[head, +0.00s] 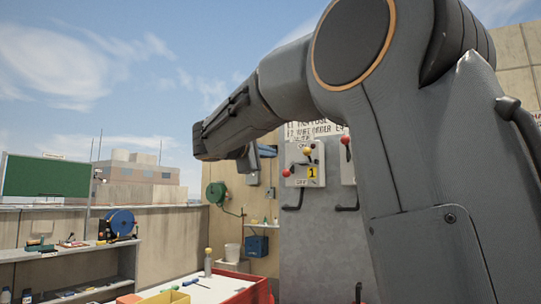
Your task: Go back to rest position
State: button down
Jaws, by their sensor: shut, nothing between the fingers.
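My arm rises large across the right half of the head view and bends over at a joint with an orange ring. From there it reaches left and slightly down. My gripper (206,141) is at its far end, in the air, seen from the side and behind. It is shut and holds nothing. It touches nothing that I can see, and its fingertips are hard to make out.
A grey panel (320,250) with lever switches (303,172) stands behind my arm, which hides part of it. A red-rimmed workbench (252,291) lies below. A grey shelf (65,252) with tools and a blue reel (121,221) stands left. A green reel (216,194) hangs on the wall.

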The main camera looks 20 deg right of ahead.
dwell(0.3)
jog(key=s+a+f+m+g+y+p, duration=0.1)
jog(key=s+f+g+y+p, duration=0.2)
jog(key=f, duration=1.2)
jog(key=s+a+f+g+y+p, duration=0.2)
jog(key=s+f+y, duration=0.25)
jog(key=f, duration=1.05)
jog(key=s+a+f+m+g+y+p, duration=0.1)
jog(key=s+a+f+m+g+y, duration=0.1)
jog(key=s+a+f, duration=0.2)
jog(key=s+a+f+m+g+y+p, duration=0.1)
jog(key=s+a+f+m+y+p, duration=0.1)
jog(key=s+f, duration=0.8)
jog(key=s+a+f+m+g+y+p, duration=0.1)
jog(key=s+f, duration=0.6)
jog(key=s, duration=0.7)
jog(key=a+m+g+y, duration=0.1)
jog(key=a+m+y, duration=0.1)
jog(key=a+m, duration=0.1)
jog(key=shift+a+g+y+p, duration=0.3)
jog(key=shift+a+y+p, duration=0.1)
jog(key=shift+a, duration=0.5)
jog(key=shift+s, duration=0.15)
